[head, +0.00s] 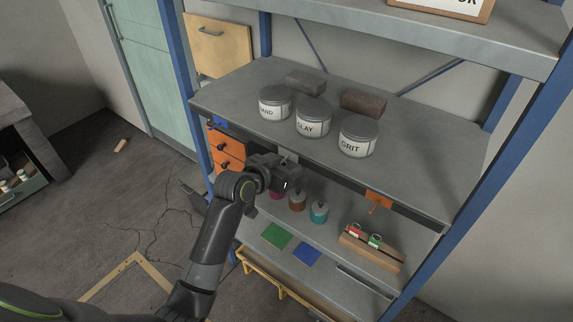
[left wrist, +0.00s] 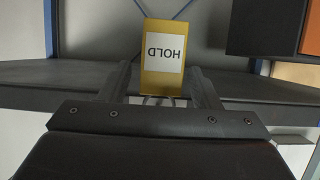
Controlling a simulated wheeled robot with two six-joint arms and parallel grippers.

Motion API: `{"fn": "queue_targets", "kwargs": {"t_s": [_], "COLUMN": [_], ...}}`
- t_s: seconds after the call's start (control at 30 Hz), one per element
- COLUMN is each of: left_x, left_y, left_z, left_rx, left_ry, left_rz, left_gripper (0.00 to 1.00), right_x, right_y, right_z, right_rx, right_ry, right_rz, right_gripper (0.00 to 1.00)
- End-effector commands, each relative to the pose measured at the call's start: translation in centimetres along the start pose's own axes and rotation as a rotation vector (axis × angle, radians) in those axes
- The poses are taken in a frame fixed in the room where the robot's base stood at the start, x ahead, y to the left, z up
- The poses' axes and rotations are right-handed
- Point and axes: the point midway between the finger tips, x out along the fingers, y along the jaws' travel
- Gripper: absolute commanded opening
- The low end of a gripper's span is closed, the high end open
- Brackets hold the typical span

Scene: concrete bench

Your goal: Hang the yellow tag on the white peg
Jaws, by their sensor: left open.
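My left gripper (head: 290,172) is at the front edge of the middle shelf, left of its centre. In the left wrist view the yellow tag (left wrist: 163,80), with a white label reading HOLD upside down, is between the two spread fingers (left wrist: 160,88), with gaps on both sides. Pale prongs (left wrist: 158,101) show at the tag's lower edge in that view; I cannot tell whether the tag hangs on them. In the head view a small whitish piece (head: 284,158) shows just above the gripper and may be the white peg. The tag is hidden there. My right gripper is out of view.
Labelled tins (head: 312,122) and dark blocks (head: 363,102) stand on the shelf (head: 420,165). An orange tag (head: 378,199) hangs at its front edge, right of the gripper. Below are small bottles (head: 319,212), green and blue squares, and a wooden holder (head: 372,250). Orange drawers (head: 228,148) are at left.

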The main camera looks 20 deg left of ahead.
Motion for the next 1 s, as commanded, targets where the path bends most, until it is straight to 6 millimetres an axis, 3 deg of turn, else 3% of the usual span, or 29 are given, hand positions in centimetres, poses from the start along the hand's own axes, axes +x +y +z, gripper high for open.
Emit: {"fn": "queue_targets", "kwargs": {"t_s": [0.2,0.37,1.0], "left_x": [-0.2,-1.5,-12.7], "left_y": [0.0,-0.1,-0.1], "left_z": [0.0,0.1,0.1], "left_rx": [0.001,0.001,0.006], "left_ry": [0.000,0.001,0.001], "left_rz": [-0.001,-0.002,-0.003], "left_gripper": [0.57,0.57,0.57], "right_x": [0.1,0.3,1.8], "right_y": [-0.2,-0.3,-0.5], "right_z": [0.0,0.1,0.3], "right_rx": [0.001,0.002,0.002], "right_ry": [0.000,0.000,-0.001], "right_rz": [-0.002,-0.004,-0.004], "right_gripper": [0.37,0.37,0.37]}}
